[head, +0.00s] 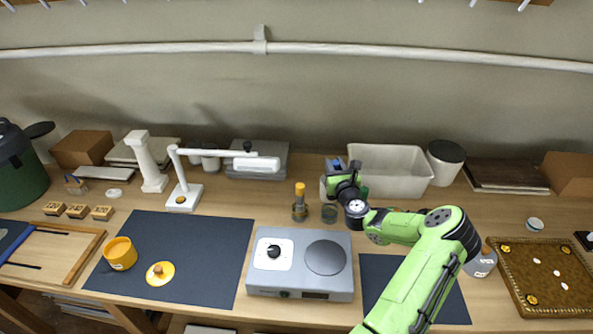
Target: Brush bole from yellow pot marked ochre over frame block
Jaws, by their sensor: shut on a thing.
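The yellow pot (119,256) stands open and tilted-looking on the left dark mat; any label on it is too small to read. A yellow lid with a wooden knob (160,273) lies on the mat to its right. My gripper (340,178) is behind the hotplate, in front of the pale bin and far to the right of the pot. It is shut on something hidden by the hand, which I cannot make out. No brush can be told clearly. I cannot tell which thing is the frame block; a wooden frame (88,256) lies at the left edge.
A grey hotplate (301,285) stands at front centre. Behind it are a jar with a yellow top (299,207) and a glass jar (329,213). A white lamp (184,196) and the pale bin (408,180) stand behind. An ornate panel (520,262) lies right. The left mat (205,245) has free room.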

